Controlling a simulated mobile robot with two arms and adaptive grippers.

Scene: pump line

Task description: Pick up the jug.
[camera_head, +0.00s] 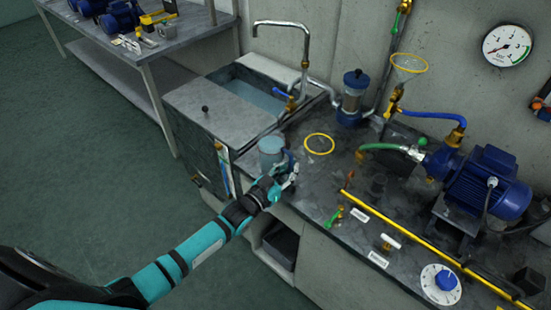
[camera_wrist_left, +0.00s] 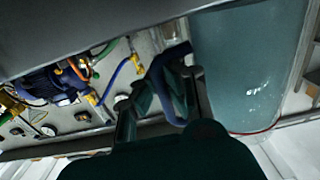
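The jug (camera_head: 271,150) is a translucent blue-grey vessel near the counter's front left edge, and it looks upright. In the left wrist view the jug (camera_wrist_left: 248,65) fills the upper right, with its dark blue handle (camera_wrist_left: 172,95) toward my fingers. My left gripper (camera_head: 287,182) is at the handle side of the jug. In the wrist view the left gripper (camera_wrist_left: 175,80) has its fingers on either side of the handle; whether they press on it I cannot tell. My right gripper is not in view.
A yellow ring (camera_head: 319,143) is marked on the counter (camera_head: 318,190) right of the jug. A sink (camera_head: 250,93) lies behind it. A blue pump (camera_head: 482,183), a yellow rail (camera_head: 420,240) and small valves are to the right. A grey side table (camera_head: 150,42) stands at back left.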

